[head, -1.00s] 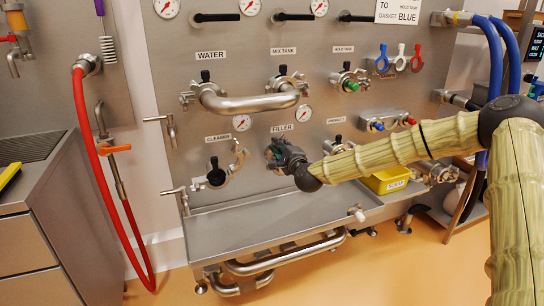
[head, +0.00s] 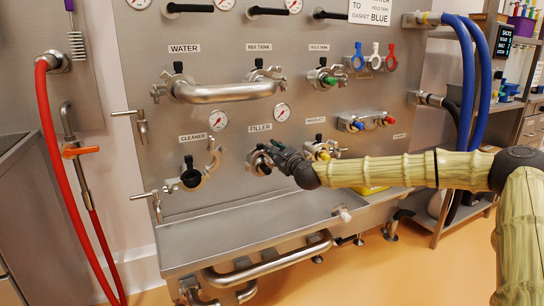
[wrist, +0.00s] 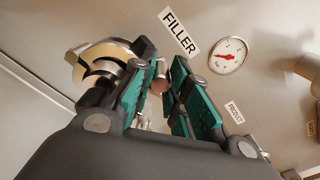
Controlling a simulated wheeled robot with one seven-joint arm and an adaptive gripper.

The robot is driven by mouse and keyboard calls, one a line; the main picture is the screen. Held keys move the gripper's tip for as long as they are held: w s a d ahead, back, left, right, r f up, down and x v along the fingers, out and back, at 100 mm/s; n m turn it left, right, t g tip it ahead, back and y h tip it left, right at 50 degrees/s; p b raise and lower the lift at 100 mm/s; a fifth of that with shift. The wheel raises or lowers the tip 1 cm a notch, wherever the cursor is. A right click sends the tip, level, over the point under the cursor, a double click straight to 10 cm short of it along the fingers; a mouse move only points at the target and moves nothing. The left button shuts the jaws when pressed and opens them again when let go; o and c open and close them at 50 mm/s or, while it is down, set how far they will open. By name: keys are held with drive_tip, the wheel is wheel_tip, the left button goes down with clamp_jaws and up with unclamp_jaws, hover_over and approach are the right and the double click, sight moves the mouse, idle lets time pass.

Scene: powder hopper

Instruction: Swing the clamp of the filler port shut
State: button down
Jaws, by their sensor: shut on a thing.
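The filler port (head: 260,161) is a round metal fitting under the FILLER label, in the middle of the steel panel in the head view. In the wrist view its metal clamp band (wrist: 88,55) shows at the left, curved around a dark, brass-toned opening. My gripper (head: 277,152) is at the right side of the port, coming in from the right. In the wrist view my gripper (wrist: 160,82) has its green-padded fingers either side of a small metal part of the clamp, with a narrow gap between the pads. The fingers hide much of the clamp and its far end.
The cleaner port (head: 191,178) with an open clamp is left of the filler port, the product port (head: 323,150) right. A pipe (head: 228,92) bridges the ports above. A steel trough (head: 250,228) runs below. A red hose (head: 60,170) hangs at far left.

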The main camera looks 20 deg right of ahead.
drive_tip(key=shift+d+f+m+b, duration=0.2)
drive_tip(key=shift+m+b, duration=0.1)
drive_tip(key=shift+b, duration=0.05)
idle(0.3)
drive_tip(key=c, duration=1.3)
unclamp_jaws()
drive_tip(key=shift+c, duration=0.2)
drive_tip(key=s, duration=1.2)
drive_tip(key=shift+d, duration=0.2)
